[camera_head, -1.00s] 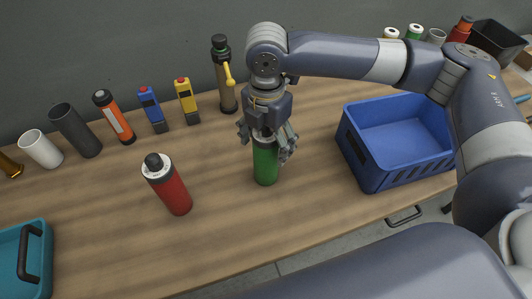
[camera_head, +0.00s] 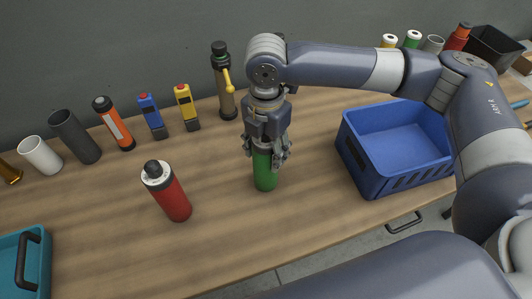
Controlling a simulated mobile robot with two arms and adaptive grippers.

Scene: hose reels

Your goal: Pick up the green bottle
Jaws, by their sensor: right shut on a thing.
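The green bottle (camera_head: 264,172) stands upright on the wooden workbench, near the middle of the view. My right gripper (camera_head: 266,152) comes down from above and is shut around the upper part of the bottle. Its fingers and palm hide the bottle's top. The bottle's lower green body shows below the fingertips and appears to be at the bench surface. My left gripper is not in view.
A red bottle (camera_head: 172,198) stands to the left. A blue crate (camera_head: 372,185) is at the right, a teal tray (camera_head: 40,240) at the front left. Several canisters and devices, including a tall olive bottle (camera_head: 226,98), line the back. Bench space in front is clear.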

